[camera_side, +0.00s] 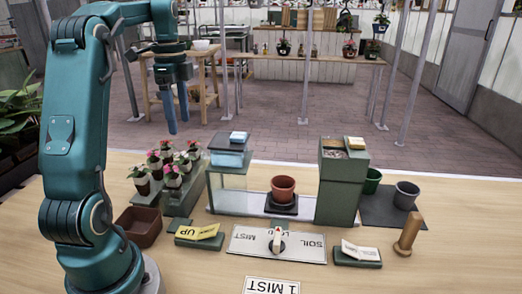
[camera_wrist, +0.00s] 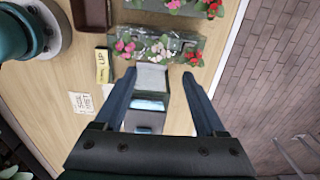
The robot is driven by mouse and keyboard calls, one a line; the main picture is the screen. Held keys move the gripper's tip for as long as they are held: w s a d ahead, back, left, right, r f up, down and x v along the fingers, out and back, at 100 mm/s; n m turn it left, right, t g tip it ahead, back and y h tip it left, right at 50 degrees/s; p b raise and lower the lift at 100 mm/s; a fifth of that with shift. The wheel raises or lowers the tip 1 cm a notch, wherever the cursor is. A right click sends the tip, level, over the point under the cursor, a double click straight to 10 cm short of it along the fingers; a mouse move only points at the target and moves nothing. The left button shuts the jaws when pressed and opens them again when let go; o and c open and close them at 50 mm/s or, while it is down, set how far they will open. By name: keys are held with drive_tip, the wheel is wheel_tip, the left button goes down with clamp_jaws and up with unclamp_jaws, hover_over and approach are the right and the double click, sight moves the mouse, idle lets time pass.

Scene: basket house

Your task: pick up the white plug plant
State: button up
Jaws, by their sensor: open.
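The white plug plant is a small plant with pale flowers in the middle of a row on a dark green tray. It shows in the wrist view (camera_wrist: 157,47) between a pink and a red plant. In the side view (camera_side: 185,159) its pale bloom is partly hidden among the others. My gripper (camera_side: 178,127) is open and empty, held high above and behind the plants. In the wrist view my two fingers (camera_wrist: 159,73) are spread wide, with the white plant beyond their tips and nothing between them.
Other pink and red plants (camera_side: 153,157) stand close by. A brown tray (camera_side: 140,226) sits at left. A glass-sided station with a blue-topped box (camera_side: 229,142), a terracotta pot (camera_side: 283,188) and a dark green tower (camera_side: 339,190) stand to the right.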

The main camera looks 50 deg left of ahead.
sight(185, 169)
drive_tip(key=shift+f, duration=5.55)
clamp_jaws()
